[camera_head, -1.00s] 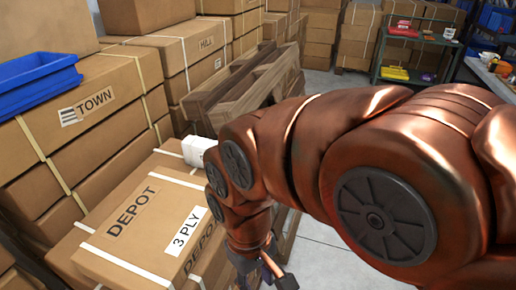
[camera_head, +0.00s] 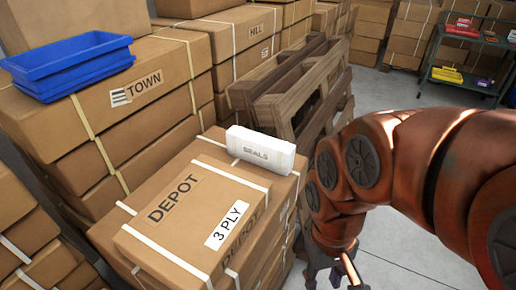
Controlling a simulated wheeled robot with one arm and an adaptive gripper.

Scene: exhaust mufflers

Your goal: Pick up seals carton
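The seals carton (camera_head: 262,149) is a small white box with the word SEALS on its side. It lies on top of the DEPOT carton stack (camera_head: 188,190), near that stack's far right edge, and is fully in view. My gripper (camera_head: 338,282) hangs at the bottom of the view, right of the stack and lower than its top. It is apart from the seals carton and cut off by the frame's lower edge. Whether its fingers are open cannot be made out. My copper-coloured arm fills the right side.
Blue bins (camera_head: 70,66) sit on the TOWN cartons (camera_head: 165,80) at the left. Wooden pallets (camera_head: 295,92) lean just behind the seals carton. A green shelf (camera_head: 466,72) stands at the back right. Grey floor (camera_head: 400,103) is clear between the pallets and the shelf.

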